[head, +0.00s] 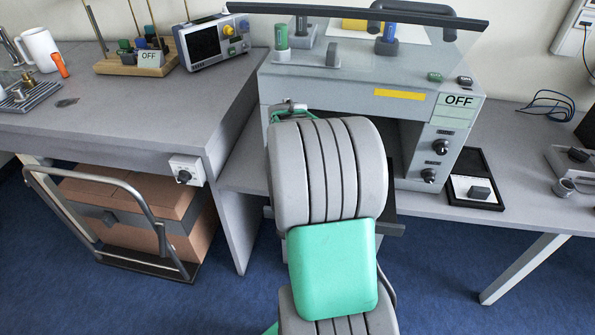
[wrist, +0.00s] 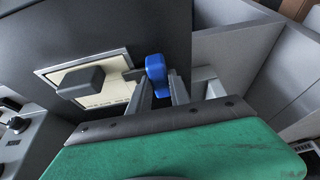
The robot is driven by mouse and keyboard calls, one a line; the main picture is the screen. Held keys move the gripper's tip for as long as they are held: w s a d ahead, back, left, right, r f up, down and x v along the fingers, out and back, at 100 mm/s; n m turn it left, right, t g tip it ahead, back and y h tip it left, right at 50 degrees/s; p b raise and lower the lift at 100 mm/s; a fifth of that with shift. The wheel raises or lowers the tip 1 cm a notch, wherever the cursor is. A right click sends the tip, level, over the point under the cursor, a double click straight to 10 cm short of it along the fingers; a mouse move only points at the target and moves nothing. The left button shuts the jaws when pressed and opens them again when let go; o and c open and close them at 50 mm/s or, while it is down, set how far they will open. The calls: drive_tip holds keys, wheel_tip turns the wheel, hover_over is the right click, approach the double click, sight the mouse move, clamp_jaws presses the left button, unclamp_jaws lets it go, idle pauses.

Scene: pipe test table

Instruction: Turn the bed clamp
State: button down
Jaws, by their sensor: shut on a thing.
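A blue rounded handle (wrist: 156,72), which looks like the bed clamp, shows in the wrist view. My gripper (wrist: 163,86) has its two grey fingers on either side of the handle's lower part and is shut on it. The handle's top stands clear above the fingers, and its base is hidden. In the head view my grey and green arm hides both the gripper and the handle, in front of the test machine (head: 355,95). A dark panel (wrist: 130,25) lies behind the handle in the wrist view.
A cream plate (wrist: 115,92) with a dark block (wrist: 80,82) lies left of the handle. Grey walls (wrist: 235,55) stand close on the right. In the head view, a black tray (head: 487,168) sits right of the machine, and a boxed cart (head: 140,215) stands under the left bench.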

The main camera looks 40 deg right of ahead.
idle(0.4)
drive_tip(key=c, duration=1.2)
unclamp_jaws()
drive_tip(key=v, duration=0.7)
drive_tip(key=shift+r, duration=0.35)
drive_tip(key=shift+a, duration=0.15)
